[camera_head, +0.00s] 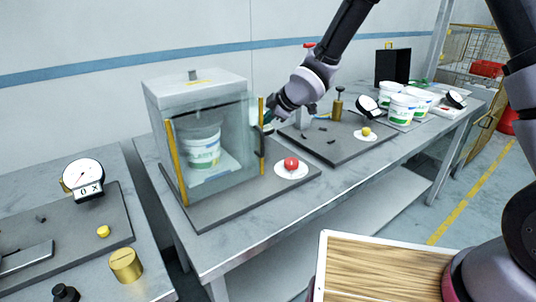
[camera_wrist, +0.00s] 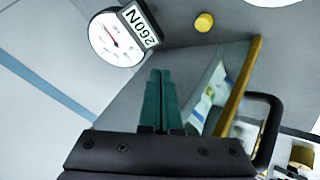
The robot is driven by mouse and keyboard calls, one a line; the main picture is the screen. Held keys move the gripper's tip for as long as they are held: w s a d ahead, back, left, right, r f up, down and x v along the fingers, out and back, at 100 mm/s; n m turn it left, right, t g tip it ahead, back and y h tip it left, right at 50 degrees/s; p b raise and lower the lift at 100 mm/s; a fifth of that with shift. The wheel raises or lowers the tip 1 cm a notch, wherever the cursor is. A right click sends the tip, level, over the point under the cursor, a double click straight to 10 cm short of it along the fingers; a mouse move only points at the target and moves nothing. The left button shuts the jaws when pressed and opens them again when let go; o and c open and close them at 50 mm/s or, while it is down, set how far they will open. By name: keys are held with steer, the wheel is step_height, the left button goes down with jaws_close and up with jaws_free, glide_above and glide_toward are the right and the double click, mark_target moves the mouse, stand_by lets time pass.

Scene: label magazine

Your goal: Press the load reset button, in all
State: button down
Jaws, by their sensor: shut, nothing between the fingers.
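In the head view, a small yellow button (camera_head: 103,231) sits on the dark plate at left, near a round dial (camera_head: 83,174) with a display. Another yellow button (camera_head: 366,132) sits on a white disc at right. A red button (camera_head: 291,163) on a white disc stands before the clear box. No readable label tells which is the load reset button. My gripper (camera_head: 267,122) is beside the box's right side, its tips partly hidden. In the wrist view, my green fingers (camera_wrist: 159,75) are shut and empty, apart from a yellow button (camera_wrist: 204,22) and a dial (camera_wrist: 115,38) reading 260N.
The clear box (camera_head: 213,105) holds a white bucket (camera_head: 204,146) and has yellow edge strips. A dark handle (camera_wrist: 270,130) is close to my fingers. More buckets (camera_head: 402,108) stand at right. A brass cylinder (camera_head: 126,265) is at front left.

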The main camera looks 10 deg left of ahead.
steer(key=shift+f, duration=4.35)
steer(key=shift+f, duration=0.15)
steer(key=shift+f, duration=0.25)
steer(key=shift+f, duration=0.55)
steer(key=shift+r, duration=1)
steer(key=shift+r, duration=2.5)
